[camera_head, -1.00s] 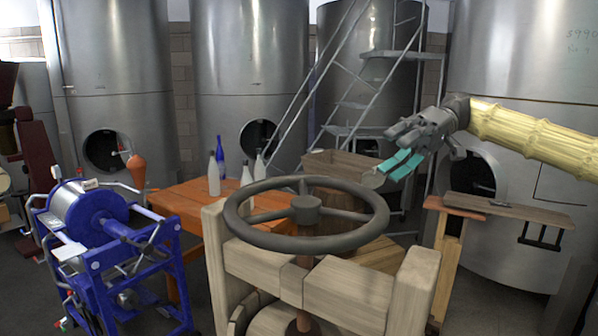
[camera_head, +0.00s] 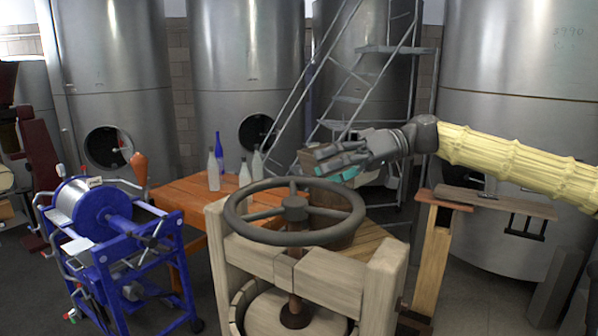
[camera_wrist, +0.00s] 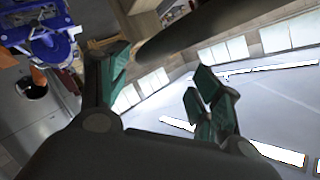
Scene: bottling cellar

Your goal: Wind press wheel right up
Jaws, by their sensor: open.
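The press wheel (camera_head: 246,229) is a dark round handwheel with spokes and a hub. It lies level on top of a vertical screw (camera_head: 295,280) in a pale wooden press frame (camera_head: 325,283). My gripper (camera_head: 335,172) is open and empty, with teal finger pads, above and just behind the wheel's far right rim. It appears apart from the rim. In the wrist view my gripper (camera_wrist: 165,88) has its two fingers spread, and a dark curved bar, probably the wheel rim (camera_wrist: 195,32), crosses above and between them.
A blue machine with a metal drum (camera_head: 90,205) stands at left. An orange table (camera_head: 190,195) holds several bottles (camera_head: 214,170). A wooden stand (camera_head: 440,240) is at right. Steel tanks (camera_head: 250,60) and a metal stair (camera_head: 360,75) fill the back.

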